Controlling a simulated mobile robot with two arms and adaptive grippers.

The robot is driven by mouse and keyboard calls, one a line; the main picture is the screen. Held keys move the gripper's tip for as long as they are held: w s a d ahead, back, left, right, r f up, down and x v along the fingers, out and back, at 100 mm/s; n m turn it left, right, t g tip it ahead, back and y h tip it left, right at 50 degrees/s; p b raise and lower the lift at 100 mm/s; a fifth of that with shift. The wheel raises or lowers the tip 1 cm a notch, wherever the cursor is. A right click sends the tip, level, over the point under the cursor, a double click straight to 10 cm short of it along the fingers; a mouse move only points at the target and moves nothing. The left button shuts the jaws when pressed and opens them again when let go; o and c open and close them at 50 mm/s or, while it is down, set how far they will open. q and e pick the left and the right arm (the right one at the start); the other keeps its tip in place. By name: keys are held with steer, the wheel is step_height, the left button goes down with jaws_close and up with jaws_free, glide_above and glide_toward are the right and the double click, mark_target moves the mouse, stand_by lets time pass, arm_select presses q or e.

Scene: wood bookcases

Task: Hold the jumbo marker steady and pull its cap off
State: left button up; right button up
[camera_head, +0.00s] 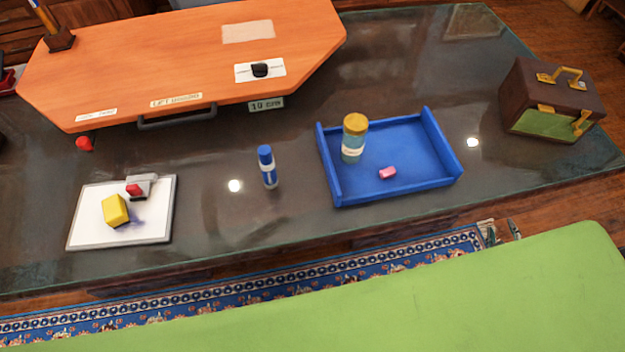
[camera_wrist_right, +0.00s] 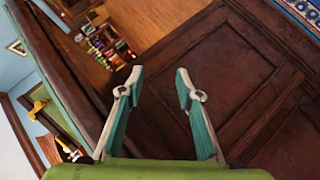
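The jumbo marker (camera_head: 268,168) stands upright on the dark glossy desk in the head view. It has a blue cap (camera_head: 265,154) on top, a white band and a blue body. My right gripper (camera_head: 502,230) shows only as small fingertips at the desk's front edge, low and to the right of the marker and well apart from it. In the right wrist view the right gripper (camera_wrist_right: 157,85) is open, with nothing between its fingers. The marker is not in that view. My left gripper is not in view.
Right of the marker is a blue tray (camera_head: 393,197) with a yellow-lidded jar (camera_head: 354,139) and pink block (camera_head: 388,173). Left is a whiteboard (camera_head: 86,225) with a yellow block (camera_head: 115,211). An orange board (camera_head: 190,55) lies behind; a brown case (camera_head: 550,90) stands far right.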

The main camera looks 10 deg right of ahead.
steer(key=d+r+n+t+h, duration=0.15)
steer(key=d+r, duration=0.35)
steer(key=r, duration=0.7)
steer(key=d+r+n+t+h, duration=0.1)
steer(key=d+r+t+h, duration=0.2)
steer(key=r, duration=0.8)
steer(key=w+a+r+n+t+y, duration=0.1)
steer(key=w+a+r+t+y, duration=0.2)
steer(key=w+a, duration=0.55)
steer(key=w+a+r+n+t+y, duration=0.1)
steer(key=w+a+r+y, duration=0.3)
steer(key=w+a, duration=0.45)
steer(key=w+a+r+t+y, duration=0.1)
steer(key=w+a+y, duration=0.2)
steer(key=a, duration=0.3)
steer(key=w+a+r+y, duration=0.2)
steer(key=w+a+y, duration=0.1)
steer(key=a, duration=0.3)
steer(key=g+y, duration=0.5)
steer(key=y, duration=0.5)
glide_toward(270, 154)
steer(key=x, duration=1.1)
steer(key=shift+w, duration=0.15)
